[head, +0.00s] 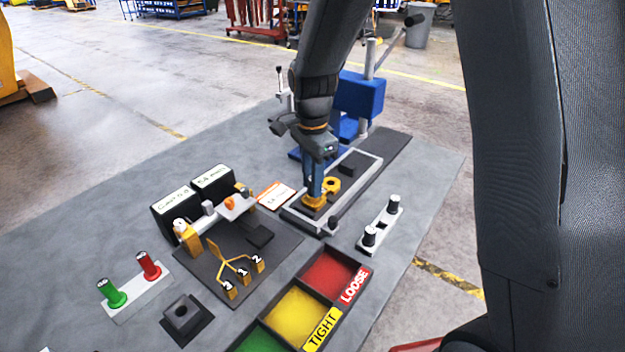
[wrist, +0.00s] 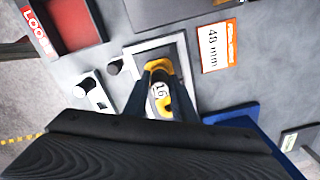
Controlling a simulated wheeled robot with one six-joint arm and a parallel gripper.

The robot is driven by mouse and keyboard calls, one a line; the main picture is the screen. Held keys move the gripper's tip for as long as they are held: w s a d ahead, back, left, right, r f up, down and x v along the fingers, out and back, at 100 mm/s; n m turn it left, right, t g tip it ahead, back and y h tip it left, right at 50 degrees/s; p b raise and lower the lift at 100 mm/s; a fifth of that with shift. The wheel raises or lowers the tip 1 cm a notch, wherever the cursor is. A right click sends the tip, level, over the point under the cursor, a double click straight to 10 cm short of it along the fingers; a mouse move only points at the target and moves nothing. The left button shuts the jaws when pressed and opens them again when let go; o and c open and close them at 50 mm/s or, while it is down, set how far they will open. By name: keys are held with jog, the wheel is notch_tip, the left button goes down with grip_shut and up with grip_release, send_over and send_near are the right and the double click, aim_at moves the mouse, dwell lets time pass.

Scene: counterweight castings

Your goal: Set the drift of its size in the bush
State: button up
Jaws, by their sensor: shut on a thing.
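My gripper (head: 314,196) points down over the light-framed dark fixture (head: 289,215). In the wrist view its fingers (wrist: 159,82) are closed on what looks like a drift (wrist: 160,91), whose pale round end reads 16. A yellow casting (head: 331,184) lies in the fixture under the fingers and partly shows in the wrist view (wrist: 158,66). The fingers hide the drift's lower end and the bush, so I cannot tell whether the drift is in the bush or above it.
A pale rack (head: 381,224) with two black, white-topped pieces stands right of the fixture. A tray with LOOSE (head: 330,270) and TIGHT (head: 295,312) bays is in front. A blue press (head: 358,95) stands behind. A 48 mm card (wrist: 221,46) lies beside the fixture.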

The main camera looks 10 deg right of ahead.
jog(key=shift+f, duration=0.45)
jog(key=o, duration=1.1)
